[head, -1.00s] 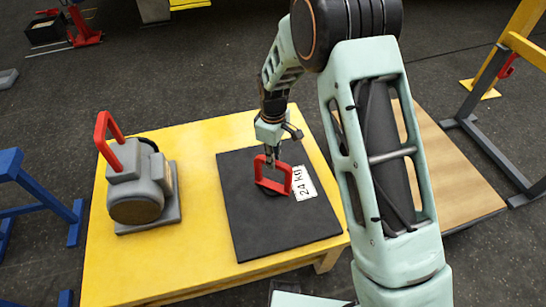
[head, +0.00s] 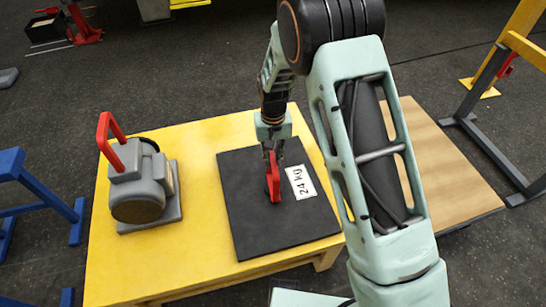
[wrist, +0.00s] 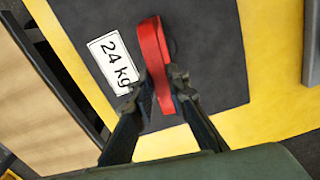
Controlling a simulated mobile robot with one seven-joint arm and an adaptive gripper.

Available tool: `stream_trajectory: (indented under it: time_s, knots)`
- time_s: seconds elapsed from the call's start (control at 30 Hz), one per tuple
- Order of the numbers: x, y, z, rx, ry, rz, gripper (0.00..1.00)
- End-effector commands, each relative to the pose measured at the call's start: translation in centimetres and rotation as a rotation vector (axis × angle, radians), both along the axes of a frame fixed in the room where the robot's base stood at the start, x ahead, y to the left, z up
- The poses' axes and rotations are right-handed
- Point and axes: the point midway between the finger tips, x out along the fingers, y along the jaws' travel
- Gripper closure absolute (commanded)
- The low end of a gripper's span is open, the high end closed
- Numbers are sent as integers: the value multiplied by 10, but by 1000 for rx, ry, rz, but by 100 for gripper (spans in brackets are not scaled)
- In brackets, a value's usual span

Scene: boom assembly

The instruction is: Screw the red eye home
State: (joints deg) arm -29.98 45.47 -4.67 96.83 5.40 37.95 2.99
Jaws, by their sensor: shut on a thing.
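The red eye (head: 273,184) is a red loop standing on the black plate (head: 245,220) beside the "24 kg" label (head: 300,182). In the head view it now shows nearly edge-on. My gripper (head: 272,158) points down over it and is shut on its upper bar. In the wrist view the red eye (wrist: 152,55) runs up between the two fingers of my gripper (wrist: 160,98). The foot of the eye is hidden, so I cannot tell whether it touches the plate all round.
The plate lies on a yellow table (head: 195,245). A grey motor-like block (head: 140,190) with a red handle (head: 110,130) stands on the table's left. A wooden board (head: 440,170) lies to the right behind my arm. Blue trestle legs (head: 35,195) stand at the left.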

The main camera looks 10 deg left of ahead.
Motion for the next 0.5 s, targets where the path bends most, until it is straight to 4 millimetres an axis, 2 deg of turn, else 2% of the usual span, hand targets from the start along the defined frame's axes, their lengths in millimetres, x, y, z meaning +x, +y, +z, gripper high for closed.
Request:
stream_trajectory:
  time_s: [0.5]
  knots:
    - [1, 0, 2, 1, -3, -490, 100]
